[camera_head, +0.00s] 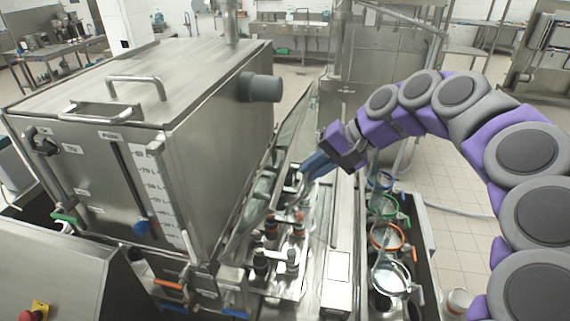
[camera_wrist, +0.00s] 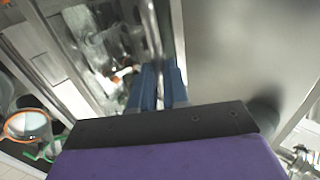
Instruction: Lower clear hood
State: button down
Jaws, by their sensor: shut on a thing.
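The clear hood (camera_head: 292,130) is a see-through panel with a metal frame, standing tilted beside the large steel tank. Its thin metal edge (camera_wrist: 152,35) shows in the wrist view, running down to my fingers. My gripper (camera_head: 308,170) has blue fingers and is at the hood's right side, above the filling nozzles. In the wrist view my gripper (camera_wrist: 160,82) is shut, with the hood's edge running in between the fingertips. The exact contact point is partly hidden by the fingers.
The steel tank (camera_head: 215,140) stands close on the left, with a grey cylinder (camera_head: 262,88) sticking out. Below are nozzles and fittings (camera_head: 285,232). Cups in coloured rings (camera_head: 388,237) line the right side. Tiled floor (camera_head: 445,190) lies open beyond.

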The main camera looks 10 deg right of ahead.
aim_at(332, 206)
jog(key=shift+t+y, duration=0.3)
jog(key=shift+y, duration=0.1)
jog(key=s+d+f+b, duration=0.1)
jog(key=d+f, duration=0.1)
jog(key=f, duration=0.1)
jog(key=d+f+b, duration=0.2)
jog(key=s+d+f+b, duration=0.1)
jog(key=d+f+b, duration=0.1)
jog(key=f, duration=0.1)
jog(key=shift+s+d+f, duration=0.3)
jog(key=shift+s, duration=0.05)
jog(key=s+d+f+b, duration=0.1)
jog(key=d+f+b, duration=0.1)
jog(key=f, duration=0.4)
jog(key=d+f+b, duration=0.2)
jog(key=f+b, duration=0.3)
jog(key=f, duration=0.2)
jog(key=shift+s+d, duration=0.15)
jog(key=shift+s, duration=0.2)
jog(key=c, duration=1.5)
grip_release()
jog(key=o, duration=0.4)
jog(key=shift+d, duration=0.3)
jog(key=shift+a, duration=0.1)
